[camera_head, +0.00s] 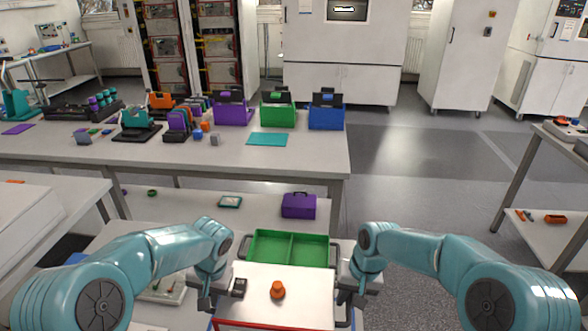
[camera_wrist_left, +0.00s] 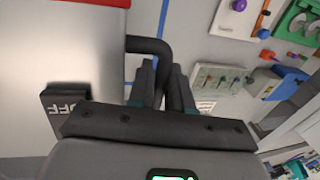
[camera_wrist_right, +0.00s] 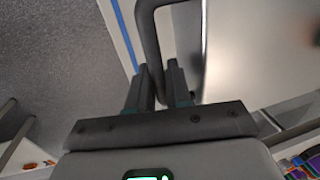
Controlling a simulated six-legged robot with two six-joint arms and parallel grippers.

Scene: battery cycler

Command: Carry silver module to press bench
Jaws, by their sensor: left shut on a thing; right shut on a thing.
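The silver module (camera_head: 310,305) is a pale flat-topped box at the bottom middle of the head view, with a red front edge. Its top carries an orange knob (camera_head: 278,290) and a black block (camera_head: 239,288) marked OFF, seen in the left wrist view (camera_wrist_left: 67,105). My left gripper (camera_head: 205,302) is shut on a dark bar handle (camera_wrist_left: 150,45) at the module's left side. My right gripper (camera_head: 355,298) is shut on the matching handle (camera_wrist_right: 150,40) at the right side. I cannot tell which bench is the press bench.
A green two-compartment tray (camera_head: 291,234) lies just beyond the module. A long white bench (camera_head: 310,158) ahead holds bins and parts; a purple case (camera_head: 298,206) sits on its lower shelf. A bench (camera_head: 565,140) stands at right. Grey floor (camera_head: 430,180) between is open.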

